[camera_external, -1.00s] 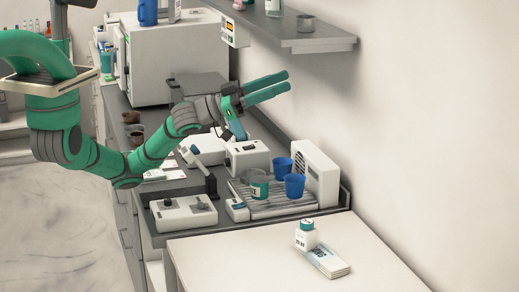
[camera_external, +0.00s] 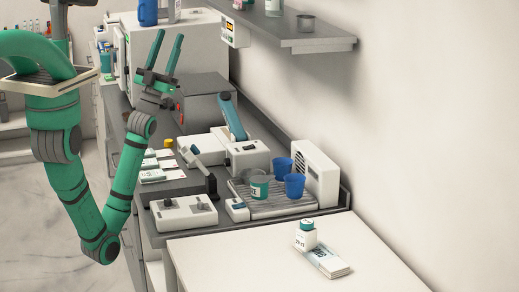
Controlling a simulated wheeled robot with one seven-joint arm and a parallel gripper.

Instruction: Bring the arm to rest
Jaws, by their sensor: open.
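My gripper (camera_external: 167,52) is raised in front of the large white cabinet-like appliance, above the counter. Its two green fingers point up, spread apart, with nothing between them. My green arm hangs down at the left, bends at a low elbow beside the counter's front edge, and rises again to the gripper. The gripper appears clear of the objects on the counter, though its exact distance from the white appliance (camera_external: 185,40) behind it is hard to tell.
The counter holds a grey box (camera_external: 207,100), a white device with a teal lever (camera_external: 245,157), a grey tray (camera_external: 270,207) with two blue cups (camera_external: 295,186) and a green-banded cup (camera_external: 259,186). A wall shelf (camera_external: 285,30) overhangs. A white table (camera_external: 230,260) bears a small bottle (camera_external: 306,235).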

